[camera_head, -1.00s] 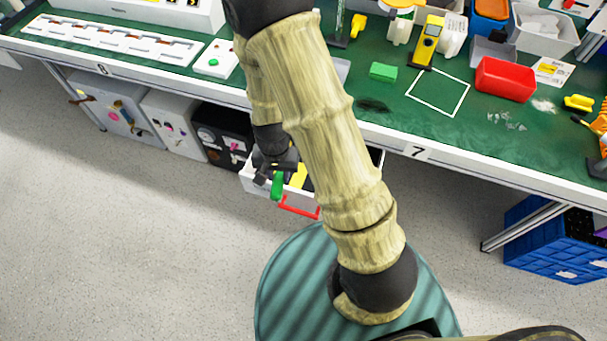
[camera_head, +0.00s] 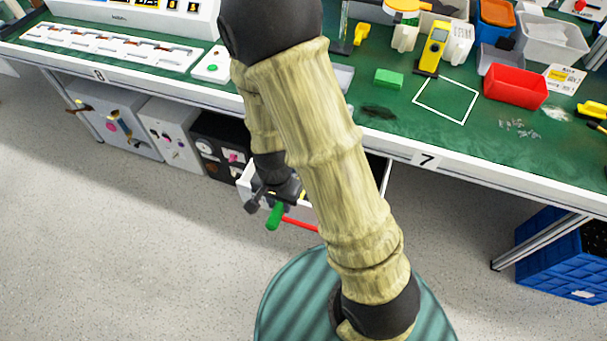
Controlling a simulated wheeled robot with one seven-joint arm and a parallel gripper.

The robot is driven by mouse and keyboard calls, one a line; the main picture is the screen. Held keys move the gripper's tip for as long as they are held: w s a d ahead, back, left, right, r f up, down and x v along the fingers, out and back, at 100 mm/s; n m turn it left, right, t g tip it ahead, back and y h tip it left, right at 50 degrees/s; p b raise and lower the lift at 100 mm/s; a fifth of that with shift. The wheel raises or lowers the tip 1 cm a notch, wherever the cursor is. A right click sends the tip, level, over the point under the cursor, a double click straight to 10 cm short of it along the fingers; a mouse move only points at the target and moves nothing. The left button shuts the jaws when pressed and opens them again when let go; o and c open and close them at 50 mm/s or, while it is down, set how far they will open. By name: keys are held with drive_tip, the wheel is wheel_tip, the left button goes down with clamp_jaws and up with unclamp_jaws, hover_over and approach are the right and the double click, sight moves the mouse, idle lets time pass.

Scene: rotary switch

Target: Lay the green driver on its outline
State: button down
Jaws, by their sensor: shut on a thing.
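The green driver (camera_head: 275,216) is in my gripper (camera_head: 277,197), with its green handle hanging out toward the bottom of the picture. The dark jaws are shut on it. The rest of the driver is hidden by the jaws and my arm. Gripper and driver are over the front of an open white drawer (camera_head: 245,183) under the bench. I cannot tell how high above the drawer they are. A white square outline (camera_head: 419,93) is on the green bench top (camera_head: 470,131); I see no driver-shaped outline.
The drawer's red handle (camera_head: 300,224) shows beside the driver. A blue crate (camera_head: 558,262) is under the bench at right. The floor at left is clear.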

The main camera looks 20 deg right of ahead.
drive_tip(key=w+d, duration=1)
drive_tip(key=w, duration=0.3)
drive_tip(key=f, duration=0.7)
drive_tip(key=shift+w+a+f, duration=0.15)
drive_tip(key=shift+w+f, duration=0.05)
drive_tip(key=shift+f, duration=0.35)
drive_tip(key=shift+w+d+f+b, duration=0.15)
drive_tip(key=shift+f, duration=0.75)
drive_tip(key=shift+w+d+f+b, duration=0.1)
drive_tip(key=shift+w+f+b, duration=0.05)
drive_tip(key=shift+f, duration=0.7)
drive_tip(key=shift+f, duration=0.2)
drive_tip(key=c, duration=1.1)
unclamp_jaws()
